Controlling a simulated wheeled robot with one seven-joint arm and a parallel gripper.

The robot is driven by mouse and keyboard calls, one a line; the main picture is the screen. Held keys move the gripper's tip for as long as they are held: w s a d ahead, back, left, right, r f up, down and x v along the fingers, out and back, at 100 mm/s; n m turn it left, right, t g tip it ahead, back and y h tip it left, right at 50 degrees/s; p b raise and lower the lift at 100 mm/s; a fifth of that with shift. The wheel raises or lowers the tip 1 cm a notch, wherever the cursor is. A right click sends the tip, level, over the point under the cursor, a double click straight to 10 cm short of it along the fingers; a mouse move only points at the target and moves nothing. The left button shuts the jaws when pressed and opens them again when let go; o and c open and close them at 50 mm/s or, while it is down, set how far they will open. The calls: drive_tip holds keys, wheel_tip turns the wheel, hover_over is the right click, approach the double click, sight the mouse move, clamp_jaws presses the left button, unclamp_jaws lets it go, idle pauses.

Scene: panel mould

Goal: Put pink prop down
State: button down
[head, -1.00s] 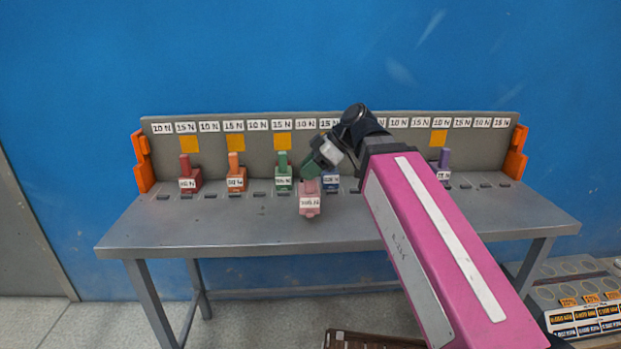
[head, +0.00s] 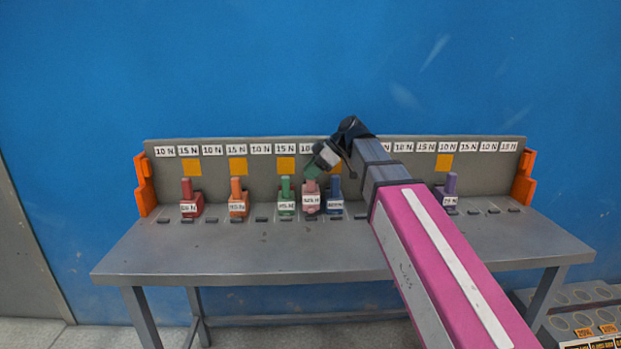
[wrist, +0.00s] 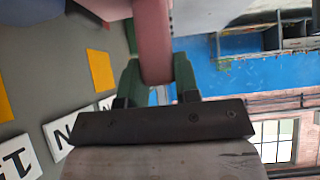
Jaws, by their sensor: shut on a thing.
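The pink prop (head: 311,200) is at the back of the grey table, between the green prop (head: 286,196) and the blue prop (head: 335,197) in the head view. My gripper (head: 312,174) is shut on its upright pink handle, which also shows between the green fingers in the wrist view (wrist: 153,50). The prop looks upright. Its base is close to the row of dark slots, but I cannot tell whether it touches the table.
Red (head: 190,200), orange (head: 237,199) and purple (head: 449,192) props stand along the same row. A grey back panel (head: 220,181) with labels and orange squares rises behind. The table's front (head: 250,258) is clear.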

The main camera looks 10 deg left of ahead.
drive_tip(key=w, duration=0.1)
drive_tip(key=w+a, duration=0.1)
drive_tip(key=w, duration=0.1)
drive_tip(key=shift+w, duration=0.3)
drive_tip(key=shift+f, duration=1.85)
drive_tip(key=c, duration=0.8)
unclamp_jaws()
drive_tip(key=shift+c, duration=0.2)
drive_tip(key=v, duration=1.2)
